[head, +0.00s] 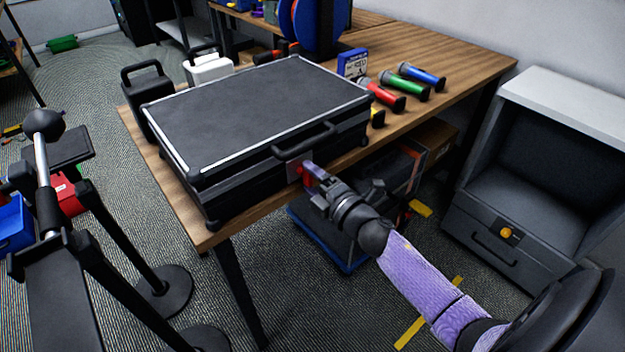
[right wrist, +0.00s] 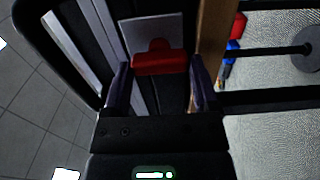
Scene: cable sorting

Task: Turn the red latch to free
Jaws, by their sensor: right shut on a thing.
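A closed black case (head: 255,110) with silver edges lies on the wooden table (head: 185,205). The red latch (head: 306,176) is on the case's front face, below and beside the black carry handle (head: 305,139). My right gripper (head: 312,172) is at the latch, shut on it. In the right wrist view, the red latch (right wrist: 159,63) lies crosswise between the two fingers of that gripper (right wrist: 159,82), against a grey plate (right wrist: 152,32). The fingers hide part of the latch in the head view. My left gripper is not in view.
Blue, green (head: 404,85) and red (head: 382,95) handled tools lie right of the case, by a small blue box (head: 352,63). Black and white containers stand behind its left side. A grey drawer cabinet (head: 510,235) stands at right.

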